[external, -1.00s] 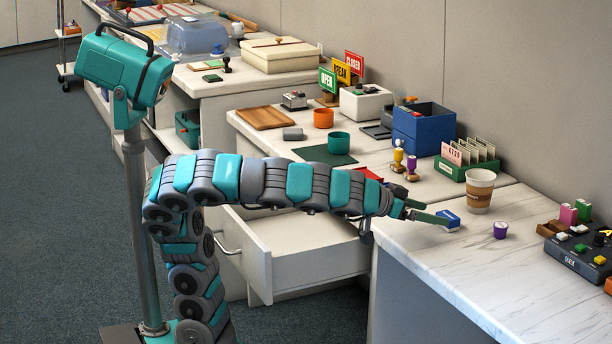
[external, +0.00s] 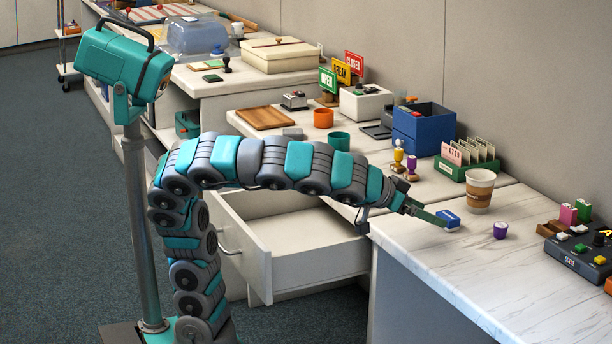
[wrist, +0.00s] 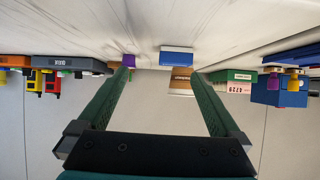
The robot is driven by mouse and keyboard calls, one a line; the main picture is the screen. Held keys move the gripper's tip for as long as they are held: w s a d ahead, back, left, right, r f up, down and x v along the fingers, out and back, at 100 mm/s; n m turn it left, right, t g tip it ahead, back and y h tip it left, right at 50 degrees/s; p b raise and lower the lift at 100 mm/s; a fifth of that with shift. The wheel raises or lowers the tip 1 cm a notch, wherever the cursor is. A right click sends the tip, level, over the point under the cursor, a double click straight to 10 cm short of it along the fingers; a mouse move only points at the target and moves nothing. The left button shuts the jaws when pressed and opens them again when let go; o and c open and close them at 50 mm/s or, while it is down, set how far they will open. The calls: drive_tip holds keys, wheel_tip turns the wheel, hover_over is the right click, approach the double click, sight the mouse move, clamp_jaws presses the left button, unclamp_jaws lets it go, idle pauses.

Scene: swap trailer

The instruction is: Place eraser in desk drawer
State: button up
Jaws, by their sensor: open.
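The eraser (external: 449,219), a small blue and white block, lies on the marble-look desktop near its left edge. It also shows in the wrist view (wrist: 176,57), just beyond the fingertips and between their lines. My gripper (external: 434,217) is low over the desktop at the eraser's left, its green fingers pointing at it. In the wrist view my gripper (wrist: 158,78) is open and nothing is between its fingers. Whether a finger touches the eraser I cannot tell. The white desk drawer (external: 262,268) stands pulled open below and left of the gripper; its visible inside looks empty.
A green card holder (external: 466,174) and a blue box (external: 424,128) are behind. A button console (external: 580,253) is at far right. The front desktop is clear.

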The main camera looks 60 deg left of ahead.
sight(447, 216)
drive_tip(key=r+g+p, duration=0.1)
drive_tip(key=w+d+r+g, duration=0.1)
drive_tip(key=w+g+p, duration=0.1)
drive_tip(key=shift+d+r+g+p, duration=0.25)
drive_tip(key=shift+r+g+p, duration=0.1)
drive_tip(key=shift+r+g, duration=0.05)
drive_tip(key=w+a+r+g+p, duration=0.1)
drive_tip(key=w+a+g+p, duration=0.1)
drive_tip(key=w+a+g, duration=0.15)
drive_tip(key=shift+s+a+p+x, duration=0.1)
drive_tip(key=shift+p+x, duration=0.05)
drive_tip(key=shift+x, duration=1.05)
drive_tip(key=shift+s+a+p+x, duration=0.1)
drive_tip(key=shift+a+p+x, duration=0.1)
drive_tip(key=shift+x, duration=1.05)
drive_tip(key=shift+a+p+x, duration=0.1)
drive_tip(key=shift+p+x, duration=0.05)
drive_tip(key=shift+x, duration=1.05)
drive_tip(key=c, duration=1.5)
